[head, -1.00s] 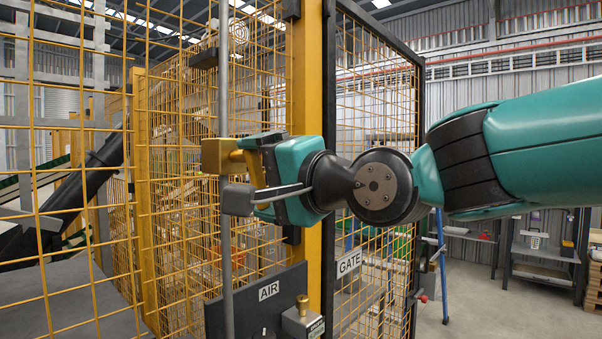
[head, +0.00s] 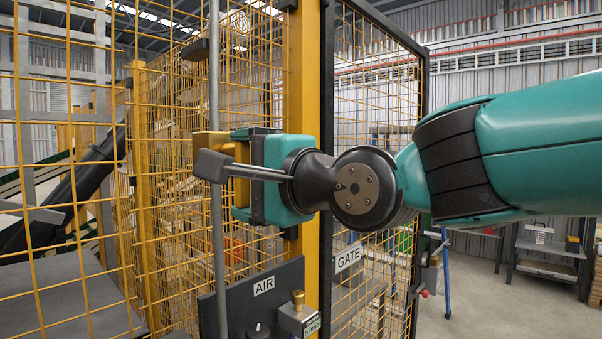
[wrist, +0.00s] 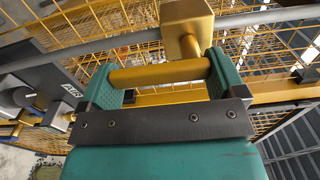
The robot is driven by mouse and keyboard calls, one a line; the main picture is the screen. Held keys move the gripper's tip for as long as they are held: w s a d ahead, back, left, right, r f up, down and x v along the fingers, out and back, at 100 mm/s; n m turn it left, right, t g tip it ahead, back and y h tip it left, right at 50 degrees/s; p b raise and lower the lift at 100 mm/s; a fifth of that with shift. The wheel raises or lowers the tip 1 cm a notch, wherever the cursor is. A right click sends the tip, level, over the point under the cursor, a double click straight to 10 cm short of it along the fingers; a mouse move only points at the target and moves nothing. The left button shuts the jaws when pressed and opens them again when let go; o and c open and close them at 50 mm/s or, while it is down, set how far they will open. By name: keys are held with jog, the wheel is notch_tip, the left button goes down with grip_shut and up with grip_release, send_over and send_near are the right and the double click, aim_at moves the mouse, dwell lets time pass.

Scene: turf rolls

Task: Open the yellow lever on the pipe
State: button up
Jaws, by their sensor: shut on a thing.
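The yellow lever shows in the wrist view as a round bar (wrist: 160,73) joined by a short stem to a yellow block (wrist: 187,17) at the grey pipe (wrist: 255,18). My gripper (wrist: 158,80) is shut on the bar, with one teal finger at each end. In the head view the pipe (head: 216,90) stands upright, with the yellow block (head: 207,145) at it. My gripper (head: 243,165) is just right of the pipe there. My dark wrist parts and the gripper hide much of the lever (head: 242,191).
Yellow mesh fencing (head: 170,190) stands behind the pipe, beside a yellow post (head: 304,80). A dark panel labelled AIR (head: 263,286) with a brass fitting (head: 298,297) sits below my gripper. A dark-framed mesh gate (head: 421,150) is to the right. Open floor (head: 480,300) lies at lower right.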

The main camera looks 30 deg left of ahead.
jog(key=o, duration=1)
jog(key=b+v, duration=0.8)
jog(key=v, duration=0.9)
jog(key=shift+d, duration=0.25)
jog(key=w+d+f+n+h, duration=0.15)
jog(key=d+f+h, duration=0.3)
jog(key=f, duration=0.45)
jog(key=d+f+n+h, duration=0.3)
jog(key=d+f, duration=0.3)
jog(key=f, duration=0.2)
jog(key=s+d+f+n+g+h, duration=0.2)
jog(key=s+d+f, duration=0.2)
jog(key=d+f, duration=0.2)
jog(key=s+d+f+n+g+h, duration=0.2)
jog(key=s+d+f+n+h, duration=0.1)
jog(key=d+f, duration=0.4)
jog(key=shift+s+d+f+n+g+h, duration=0.2)
jog(key=shift+s+f+n+g+h, duration=0.15)
jog(key=shift+s+f, duration=0.35)
